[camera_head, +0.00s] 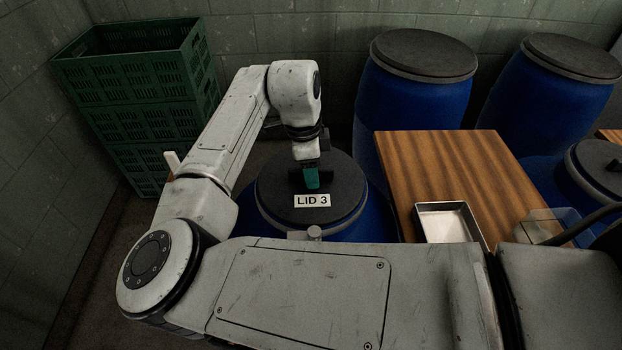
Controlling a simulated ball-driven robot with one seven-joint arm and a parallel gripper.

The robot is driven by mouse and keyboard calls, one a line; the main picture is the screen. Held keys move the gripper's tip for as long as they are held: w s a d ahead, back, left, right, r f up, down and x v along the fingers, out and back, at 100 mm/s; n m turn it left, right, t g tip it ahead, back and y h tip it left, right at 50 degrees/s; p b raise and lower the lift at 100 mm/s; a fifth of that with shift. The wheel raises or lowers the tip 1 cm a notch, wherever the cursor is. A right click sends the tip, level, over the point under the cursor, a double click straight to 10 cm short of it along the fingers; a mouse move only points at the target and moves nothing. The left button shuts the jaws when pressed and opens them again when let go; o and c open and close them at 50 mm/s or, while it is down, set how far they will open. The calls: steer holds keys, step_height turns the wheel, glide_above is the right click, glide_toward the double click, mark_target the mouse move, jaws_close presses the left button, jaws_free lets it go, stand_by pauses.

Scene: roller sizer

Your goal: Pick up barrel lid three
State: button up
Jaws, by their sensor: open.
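Barrel lid three (338,201) is a round, dark grey lid with a white "LID 3" label. It lies on a blue barrel (380,222) just left of the wooden table. My gripper (311,179) points down over the middle of the lid, with a teal finger in front. It is open. The lid's handle is hardly visible behind the fingers, and I cannot tell whether the fingers touch it. My arm hides the front of the barrel.
A wooden table (455,165) with a metal tray (446,222) and a clear container (546,222) stands to the right. Blue barrels with dark lids (424,54) (572,57) stand behind, and another lidded barrel (600,168) is at the right edge. Green crates (145,98) are stacked back left.

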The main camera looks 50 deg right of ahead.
stand_by(0.4)
jaws_close()
stand_by(0.4)
